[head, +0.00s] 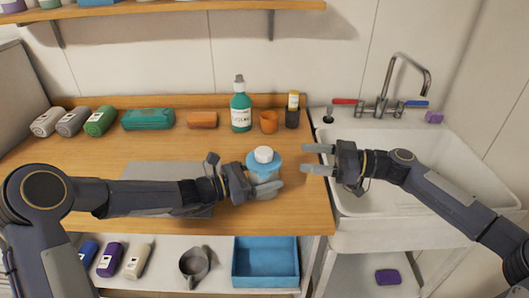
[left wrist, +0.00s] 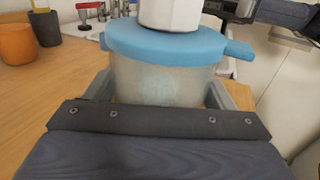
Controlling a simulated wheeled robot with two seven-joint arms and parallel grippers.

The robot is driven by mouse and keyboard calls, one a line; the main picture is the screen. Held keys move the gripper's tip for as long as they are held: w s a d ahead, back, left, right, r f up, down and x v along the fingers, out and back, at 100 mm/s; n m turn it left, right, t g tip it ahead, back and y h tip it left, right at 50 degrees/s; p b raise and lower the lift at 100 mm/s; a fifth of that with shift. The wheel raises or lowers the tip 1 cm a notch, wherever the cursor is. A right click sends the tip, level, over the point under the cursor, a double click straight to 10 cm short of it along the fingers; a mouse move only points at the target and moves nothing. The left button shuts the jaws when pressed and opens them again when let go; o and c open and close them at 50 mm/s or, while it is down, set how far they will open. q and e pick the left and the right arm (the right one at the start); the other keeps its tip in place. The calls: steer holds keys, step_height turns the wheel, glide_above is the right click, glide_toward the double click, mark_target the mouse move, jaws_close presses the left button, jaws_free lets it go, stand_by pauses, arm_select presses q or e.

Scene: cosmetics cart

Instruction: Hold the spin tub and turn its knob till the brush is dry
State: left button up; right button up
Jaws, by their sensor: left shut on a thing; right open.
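The spin tub (head: 265,170) stands on the wooden counter, a clear tub with a blue lid and a white knob (head: 264,154) on top. It also shows large in the left wrist view, with its blue lid (left wrist: 165,45) and the lower part of the white knob (left wrist: 170,14). My left gripper (head: 266,187) is shut around the clear body, one finger on each side. My right gripper (head: 318,160) is open and empty, to the right of the tub and apart from it. I cannot make out a brush inside the cloudy tub.
Behind the tub stand a green bottle (head: 241,112), an orange cup (head: 268,122) and a dark container (head: 292,117). A white sink (head: 435,160) lies to the right. A grey mat (head: 150,172) lies under my left arm. Rolled towels line the back left.

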mark_target(264, 150)
steer(key=a, duration=0.4)
steer(key=w+a, duration=0.1)
steer(key=a, duration=0.2)
steer(key=w+a, duration=0.1)
steer(key=a, duration=0.3)
steer(key=shift+a, duration=0.3)
steer(key=c, duration=1)
steer(key=shift+n+g, duration=0.3)
steer(key=shift+g, duration=0.2)
steer(key=n+g, duration=0.2)
steer(key=g, duration=0.1)
steer(key=n+g, duration=0.2)
steer(key=g, duration=0.1)
steer(key=shift+w+a+g, duration=0.1)
steer(key=shift+w+g, duration=0.05)
steer(key=shift+g, duration=0.15)
steer(key=shift+n+g+h, duration=0.75)
steer(key=shift+n+g, duration=0.35)
steer(key=shift+g, duration=0.4)
steer(key=shift+n+g+h, duration=0.75)
steer(key=shift+n+g, duration=0.35)
steer(key=shift+g, duration=0.4)
